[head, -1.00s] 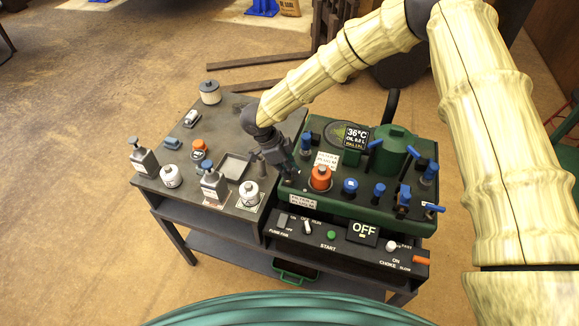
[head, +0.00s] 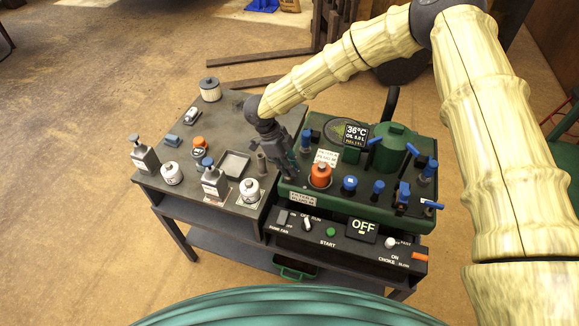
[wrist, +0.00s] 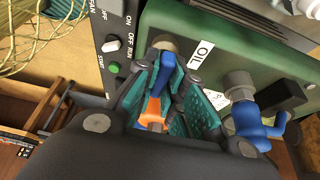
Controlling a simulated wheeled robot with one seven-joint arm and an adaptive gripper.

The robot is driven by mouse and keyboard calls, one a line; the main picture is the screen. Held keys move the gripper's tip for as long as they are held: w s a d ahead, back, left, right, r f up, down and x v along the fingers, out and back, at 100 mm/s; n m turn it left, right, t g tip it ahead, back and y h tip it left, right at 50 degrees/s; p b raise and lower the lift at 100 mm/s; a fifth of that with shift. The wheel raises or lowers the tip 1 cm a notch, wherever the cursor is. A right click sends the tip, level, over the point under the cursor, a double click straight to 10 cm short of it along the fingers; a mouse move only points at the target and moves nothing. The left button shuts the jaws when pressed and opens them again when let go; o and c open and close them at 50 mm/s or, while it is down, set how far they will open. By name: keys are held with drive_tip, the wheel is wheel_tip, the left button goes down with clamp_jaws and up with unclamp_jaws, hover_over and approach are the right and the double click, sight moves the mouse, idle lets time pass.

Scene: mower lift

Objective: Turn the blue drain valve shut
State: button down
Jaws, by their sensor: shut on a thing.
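My gripper (wrist: 168,98) is shut on the blue drain valve (wrist: 167,68), whose blue handle shows between the teal finger pads. The handle sits at a round fitting on the green housing, beside a white OIL label. An orange part (wrist: 152,108) shows between the fingers below the handle; I cannot tell what it belongs to. In the head view my gripper (head: 289,168) points down at the left side of the green machine (head: 345,205), and the valve is hidden there. A second blue valve (wrist: 250,124) stands to the right in the wrist view, apart from my gripper.
An orange cap (head: 320,175) and several blue knobs are close by on the machine. The black control panel (head: 345,238) is in front, its display reading OFF. The grey bench (head: 225,115) at left holds bottles, cans and a tray (head: 234,164).

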drive_tip(key=c, duration=1.5)
unclamp_jaws()
drive_tip(key=shift+r, duration=0.15)
drive_tip(key=v, duration=1.1)
drive_tip(key=shift+r, duration=0.4)
drive_tip(key=shift+w, duration=0.1)
